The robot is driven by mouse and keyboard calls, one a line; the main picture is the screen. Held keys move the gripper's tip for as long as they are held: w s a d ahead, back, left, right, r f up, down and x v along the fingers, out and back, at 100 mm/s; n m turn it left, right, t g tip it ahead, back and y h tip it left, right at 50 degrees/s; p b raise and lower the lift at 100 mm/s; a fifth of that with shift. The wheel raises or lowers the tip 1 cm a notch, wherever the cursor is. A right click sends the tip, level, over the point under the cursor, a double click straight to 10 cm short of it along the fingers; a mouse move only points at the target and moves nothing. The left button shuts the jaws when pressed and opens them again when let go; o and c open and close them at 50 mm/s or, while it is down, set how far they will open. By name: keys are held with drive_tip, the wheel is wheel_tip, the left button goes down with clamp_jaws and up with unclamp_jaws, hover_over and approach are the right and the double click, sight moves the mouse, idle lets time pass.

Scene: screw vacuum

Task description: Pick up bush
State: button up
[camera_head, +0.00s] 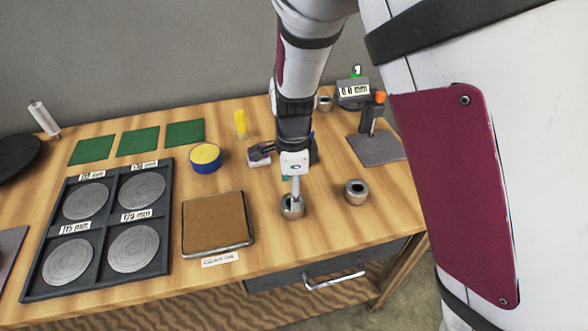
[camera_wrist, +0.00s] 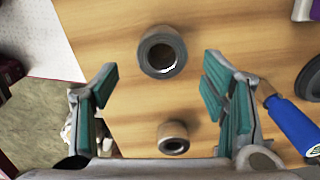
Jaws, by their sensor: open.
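A metallic grey-brown bush (camera_head: 292,207) stands on the table at the middle front, directly below or at the tip of my gripper (camera_head: 296,197), which partly covers it. A second bush (camera_head: 355,192) stands to its right, apart from the gripper. In the wrist view, a larger ring-shaped bush (camera_wrist: 162,52) lies beyond the fingertips, roughly centred between them. A smaller one (camera_wrist: 173,138) shows nearer the palm. My gripper, also in the wrist view (camera_wrist: 157,80), has its teal-padded fingers wide apart and nothing between the pads. I cannot tell whether it touches a bush.
A brown pad in a tray (camera_head: 216,222) lies left of the gripper. A black tray (camera_head: 103,217) holds several grey discs. A blue-yellow round container (camera_head: 205,158) and a gauge stand (camera_head: 376,147) are farther back. A blue-handled tool (camera_wrist: 291,124) lies right in the wrist view.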

drive_tip(key=shift+w+f+b, duration=0.1)
drive_tip(key=shift+f+b, duration=0.35)
drive_tip(key=shift+f, duration=2.75)
clamp_jaws()
